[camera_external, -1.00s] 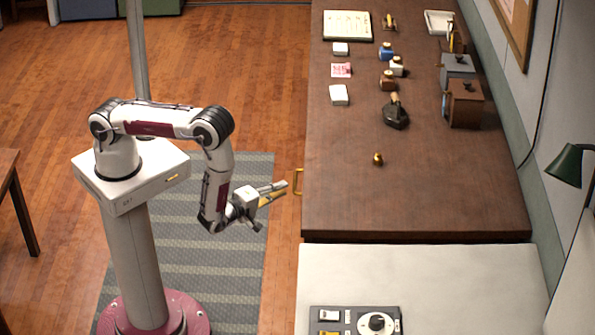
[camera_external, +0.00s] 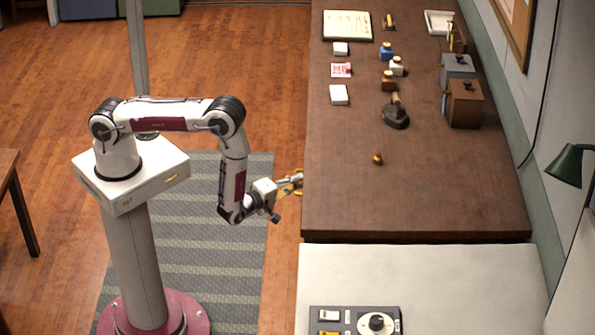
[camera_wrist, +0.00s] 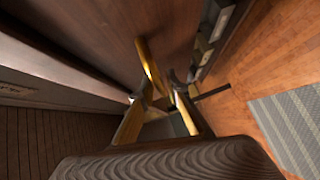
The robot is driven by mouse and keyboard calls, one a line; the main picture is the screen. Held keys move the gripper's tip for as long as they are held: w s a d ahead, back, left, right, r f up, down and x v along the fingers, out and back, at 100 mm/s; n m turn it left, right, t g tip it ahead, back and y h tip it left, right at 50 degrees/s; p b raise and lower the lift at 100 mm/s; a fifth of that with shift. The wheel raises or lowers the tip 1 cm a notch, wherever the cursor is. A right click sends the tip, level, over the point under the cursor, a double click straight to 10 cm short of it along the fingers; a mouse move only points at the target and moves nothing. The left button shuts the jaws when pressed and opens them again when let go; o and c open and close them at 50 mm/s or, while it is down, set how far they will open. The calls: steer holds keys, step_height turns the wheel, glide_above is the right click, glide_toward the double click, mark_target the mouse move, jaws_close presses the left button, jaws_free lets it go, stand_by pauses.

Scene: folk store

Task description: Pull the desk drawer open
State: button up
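The desk (camera_external: 430,190) has a dark wooden top. A brass drawer handle (camera_external: 299,176) stands out from its left side, partly hidden by my gripper. My gripper (camera_external: 295,183) is at the handle, reaching in from the left. In the wrist view the brass handle (camera_wrist: 148,66) runs down toward the space between the two fingers of my gripper (camera_wrist: 157,100). The fingers look spread, one on either side of the handle's near end. I cannot tell whether they touch it. The drawer front (camera_wrist: 110,35) looks flush with the desk, with no opening visible.
Small bottles, papers and boxes stand on the desk, with a small brass object (camera_external: 377,159) nearer the front. A pale bench (camera_external: 400,275) with a control panel (camera_external: 355,321) adjoins the desk.

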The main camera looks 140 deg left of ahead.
jaws_close()
steer(key=shift+s, duration=0.1)
steer(key=s+d, duration=1.3)
steer(key=shift+s+d, duration=0.2)
stand_by(0.4)
jaws_free()
steer(key=shift+d, duration=0.15)
